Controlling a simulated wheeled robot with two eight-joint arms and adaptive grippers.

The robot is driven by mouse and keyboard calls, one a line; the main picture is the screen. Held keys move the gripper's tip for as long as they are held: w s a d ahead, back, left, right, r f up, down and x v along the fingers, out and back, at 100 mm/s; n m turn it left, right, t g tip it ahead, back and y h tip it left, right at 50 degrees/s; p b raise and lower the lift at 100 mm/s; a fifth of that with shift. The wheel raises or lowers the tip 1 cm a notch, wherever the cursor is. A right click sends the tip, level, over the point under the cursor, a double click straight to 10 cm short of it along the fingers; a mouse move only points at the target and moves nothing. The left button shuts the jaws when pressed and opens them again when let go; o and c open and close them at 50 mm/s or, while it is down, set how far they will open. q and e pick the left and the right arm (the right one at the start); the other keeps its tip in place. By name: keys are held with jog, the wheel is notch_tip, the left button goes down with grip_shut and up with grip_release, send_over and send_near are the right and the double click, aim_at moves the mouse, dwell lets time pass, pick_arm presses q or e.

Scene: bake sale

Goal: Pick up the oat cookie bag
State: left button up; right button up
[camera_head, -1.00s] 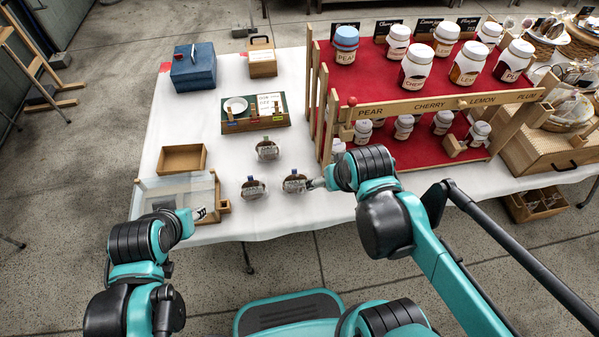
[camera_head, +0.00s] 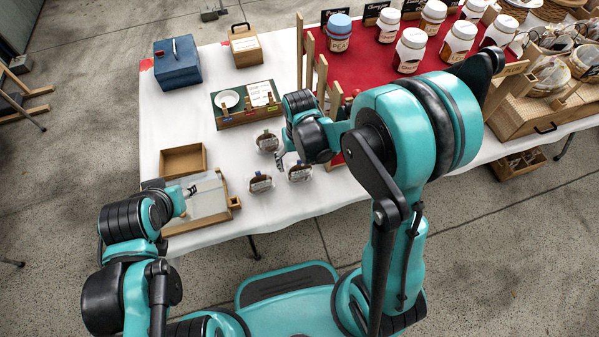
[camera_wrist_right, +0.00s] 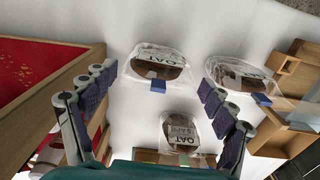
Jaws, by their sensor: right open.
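Three clear oat cookie bags with dark contents stand on the white table in the head view: a far one (camera_head: 268,141), a near left one (camera_head: 260,183) and a near right one (camera_head: 299,171). The right wrist view shows OAT labels on the far bag (camera_wrist_right: 182,132), the near right bag (camera_wrist_right: 158,66) and the near left bag (camera_wrist_right: 240,80). My right gripper (camera_head: 280,160) is above the bags, its open fingers (camera_wrist_right: 155,85) spread and empty. My left gripper (camera_head: 188,191) is over the clear-topped box; its jaws are too small to read.
The clear-topped box (camera_head: 208,204) and an open wooden tray (camera_head: 183,160) are left of the bags. A wooden jar rack with red shelves (camera_head: 362,50) stands right, close to my right arm. A green-and-wood box (camera_head: 232,123) is behind.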

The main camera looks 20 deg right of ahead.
aim_at(300, 169)
notch_tip(300, 169, down, 5)
jog(key=shift+w+d+r+b, duration=0.1)
jog(key=shift+w+b, duration=0.05)
jog(key=shift+b, duration=1.1)
jog(key=c, duration=0.9)
jog(key=shift+r, duration=0.15)
